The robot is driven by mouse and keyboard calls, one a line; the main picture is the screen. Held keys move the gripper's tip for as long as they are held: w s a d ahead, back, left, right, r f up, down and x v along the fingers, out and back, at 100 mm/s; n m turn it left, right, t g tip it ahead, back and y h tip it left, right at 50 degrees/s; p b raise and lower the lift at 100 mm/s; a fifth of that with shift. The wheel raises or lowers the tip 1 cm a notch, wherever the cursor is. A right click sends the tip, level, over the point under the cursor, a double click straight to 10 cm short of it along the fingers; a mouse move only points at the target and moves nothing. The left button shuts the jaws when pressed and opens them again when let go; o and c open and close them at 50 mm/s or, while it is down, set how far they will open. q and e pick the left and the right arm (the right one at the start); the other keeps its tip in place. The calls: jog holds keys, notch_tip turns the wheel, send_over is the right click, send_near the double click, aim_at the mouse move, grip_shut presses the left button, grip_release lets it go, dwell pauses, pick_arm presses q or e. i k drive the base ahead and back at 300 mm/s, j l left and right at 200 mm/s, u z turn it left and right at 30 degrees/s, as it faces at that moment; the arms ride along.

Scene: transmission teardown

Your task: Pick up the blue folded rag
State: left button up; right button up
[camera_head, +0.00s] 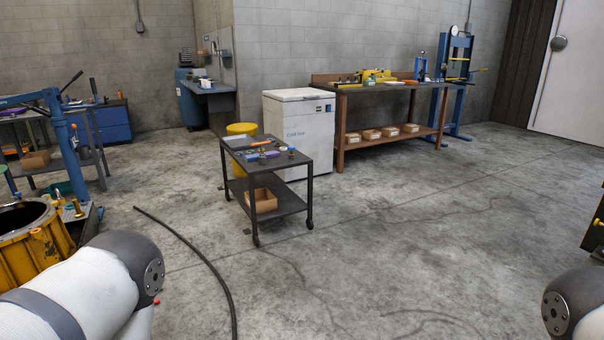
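I cannot make out the blue folded rag for certain. Small blue items (262,155) lie among other small things on the top of the dark wheeled cart (287,163), but they are too small to tell whether one is a folded rag. Neither of my grippers is in view. Only a link of my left arm shows at the lower left and a link of my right arm at the lower right edge, both well short of the cart.
A black hose (205,256) curves across the floor left of the cart. A yellow housing (34,245) stands at the left by a blue hoist (75,150). A white chest (299,130) and a wooden workbench (340,128) stand behind the cart. The floor at right is open.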

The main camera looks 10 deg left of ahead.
aim_at(250, 157)
jog(key=i+j+u, duration=0.35)
jog(key=i, duration=0.35)
jog(key=i+u, duration=0.35)
jog(key=i, duration=0.35)
jog(key=i+u, duration=0.35)
jog(key=i, duration=0.35)
jog(key=i+l, duration=0.2)
jog(key=i, duration=0.35)
jog(key=i+l+u, duration=0.1)
jog(key=i+l, duration=0.15)
jog(key=i, duration=0.3)
jog(key=i+l+u, duration=0.1)
jog(key=i+l, duration=0.15)
jog(key=i, duration=0.3)
jog(key=i+l, duration=0.3)
jog(key=i, duration=0.2)
jog(key=i+l, duration=0.4)
jog(key=l+u, duration=0.05)
